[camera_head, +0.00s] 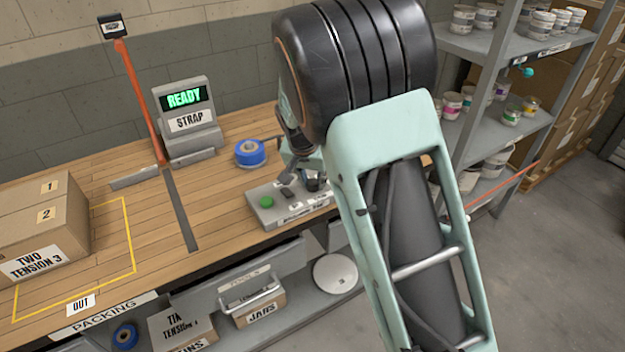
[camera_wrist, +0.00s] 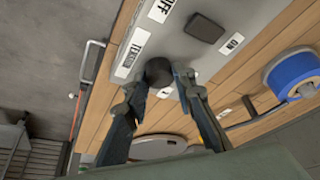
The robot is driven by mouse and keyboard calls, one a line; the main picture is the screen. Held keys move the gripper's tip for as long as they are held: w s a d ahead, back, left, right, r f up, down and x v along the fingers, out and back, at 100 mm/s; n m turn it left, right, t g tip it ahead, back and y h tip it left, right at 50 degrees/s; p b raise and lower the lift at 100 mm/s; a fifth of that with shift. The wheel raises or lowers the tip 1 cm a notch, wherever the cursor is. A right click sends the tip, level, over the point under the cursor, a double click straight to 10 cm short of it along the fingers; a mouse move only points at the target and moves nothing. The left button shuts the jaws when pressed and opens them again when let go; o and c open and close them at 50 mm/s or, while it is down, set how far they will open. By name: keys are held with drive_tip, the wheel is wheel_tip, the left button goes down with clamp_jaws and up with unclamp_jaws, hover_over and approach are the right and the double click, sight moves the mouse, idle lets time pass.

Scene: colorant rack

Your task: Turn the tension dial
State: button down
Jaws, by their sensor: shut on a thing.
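The tension dial (camera_wrist: 158,70) is a dark round knob on a grey control panel (camera_wrist: 185,50), beside a white label reading TENSION (camera_wrist: 130,52). In the wrist view my gripper (camera_wrist: 160,80) has its two fingers on either side of the knob, shut on it. In the head view the panel (camera_head: 256,217) sits on the packing bench with a green button (camera_head: 266,201). My gripper (camera_head: 308,178) is over the panel's right part there, and my arm hides much of it. The dial's pointer setting is not readable.
A dark rectangular switch (camera_wrist: 205,27) lies close to the dial. A blue tape roll (camera_head: 249,153) and a strap display (camera_head: 188,110) reading READY stand behind the panel. A cardboard box (camera_head: 45,222) is at the left. Shelves (camera_head: 497,45) with jars stand at the right.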

drive_tip(key=c, duration=1.6)
unclamp_jaws()
drive_tip(key=v, duration=1.2)
